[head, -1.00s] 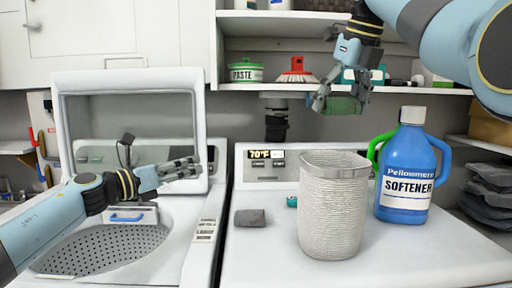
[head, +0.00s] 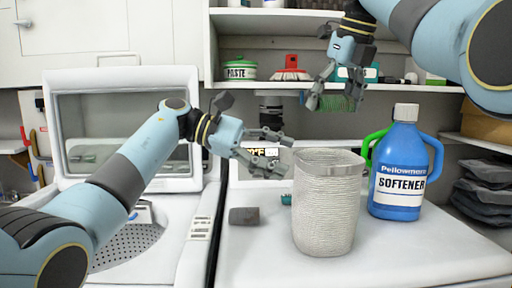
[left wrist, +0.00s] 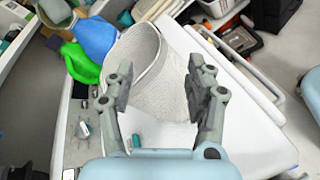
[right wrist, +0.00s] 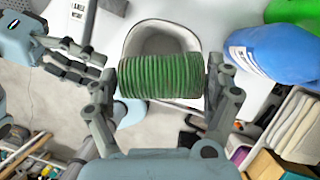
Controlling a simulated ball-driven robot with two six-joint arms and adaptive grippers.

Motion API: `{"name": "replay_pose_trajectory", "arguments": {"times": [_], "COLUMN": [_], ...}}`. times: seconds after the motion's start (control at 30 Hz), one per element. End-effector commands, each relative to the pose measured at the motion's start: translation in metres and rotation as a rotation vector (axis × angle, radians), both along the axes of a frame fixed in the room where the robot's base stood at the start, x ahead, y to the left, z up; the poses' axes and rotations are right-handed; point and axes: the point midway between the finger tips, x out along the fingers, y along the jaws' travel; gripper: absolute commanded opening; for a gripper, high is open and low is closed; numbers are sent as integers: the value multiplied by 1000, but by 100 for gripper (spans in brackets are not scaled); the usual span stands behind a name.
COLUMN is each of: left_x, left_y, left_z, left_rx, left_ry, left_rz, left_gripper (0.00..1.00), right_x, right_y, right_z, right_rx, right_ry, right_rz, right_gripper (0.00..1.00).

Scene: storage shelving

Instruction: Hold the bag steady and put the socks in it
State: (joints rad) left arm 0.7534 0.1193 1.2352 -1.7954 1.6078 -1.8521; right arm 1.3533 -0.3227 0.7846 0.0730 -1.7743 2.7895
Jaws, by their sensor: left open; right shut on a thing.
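The bag (head: 328,215) is a whitish woven, open-topped container standing upright on the white machine top. It also shows in the left wrist view (left wrist: 150,85). My left gripper (head: 277,155) is open and empty, above and to the left of the bag's rim. My right gripper (head: 333,95) is shut on a green ribbed sock roll (right wrist: 160,76), held above the bag; in the right wrist view the roll partly covers the bag's opening (right wrist: 158,38). A small grey roll (head: 244,215), perhaps a sock, lies left of the bag. The bag's inside is mostly hidden.
A small teal item (head: 287,199) lies at the bag's left. The front of the machine top is clear.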

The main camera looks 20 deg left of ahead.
Motion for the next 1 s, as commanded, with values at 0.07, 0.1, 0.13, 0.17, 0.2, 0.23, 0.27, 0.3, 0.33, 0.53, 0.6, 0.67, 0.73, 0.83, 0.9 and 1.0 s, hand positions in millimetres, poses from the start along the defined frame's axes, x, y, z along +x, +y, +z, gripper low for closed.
{"name": "replay_pose_trajectory", "arguments": {"times": [0.07, 0.1, 0.13, 0.17, 0.2, 0.23, 0.27, 0.3, 0.33, 0.53, 0.6, 0.67, 0.73, 0.83, 0.9, 1.0], "left_x": [2, 3, 4, 4, 5, 6, 7, 7, 7, 9, 9, 9, 9, 9, 9, 9], "left_y": [-17, -24, -29, -34, -40, -43, -47, -51, -54, -62, -62, -62, -62, -62, -62, -62], "left_z": [-5, -7, -8, -10, -12, -13, -14, -16, -16, -19, -20, -20, -20, -19, -20, -20], "left_rx": [-4, -5, -3, -2, -4, -3, -2, -4, -2, -1, -1, -1, -1, -1, -1, -1], "left_ry": [1, 1, 1, 1, 2, 1, 2, 1, 1, 0, 0, 0, 0, 0, 0, 0], "left_rz": [-1, -2, -2, -2, -1, 1, 0, 0, 0, 2, 2, 2, 2, 2, 2, 2], "left_gripper": [55, 55, 55, 55, 55, 55, 55, 55, 55, 55, 55, 55, 55, 44, 35, 22], "right_x": [0, 0, 0, 0, 0, 0, 0, 0, 0, 0, 0, 0, 0, 0, 0, 0], "right_y": [0, 0, 0, 0, 0, 0, 0, 0, 0, 0, 0, 0, 0, 0, 0, 0], "right_z": [0, 0, 0, 0, 0, 0, 0, 0, 0, 0, 0, 0, 0, 0, 0, 0], "right_rx": [0, 0, 0, 0, 0, 0, 0, 0, 0, 0, 0, 0, 0, 0, 0, 0], "right_ry": [0, 0, 0, 0, 0, 0, 0, 0, 0, 0, 0, 0, 0, 0, 0, 0], "right_rz": [0, 0, 0, 0, 0, 0, 0, 0, 0, 0, 0, 0, 0, 0, 0, 0], "right_gripper": [53, 53, 53, 53, 53, 53, 53, 53, 53, 53, 53, 53, 53, 53, 53, 53]}}
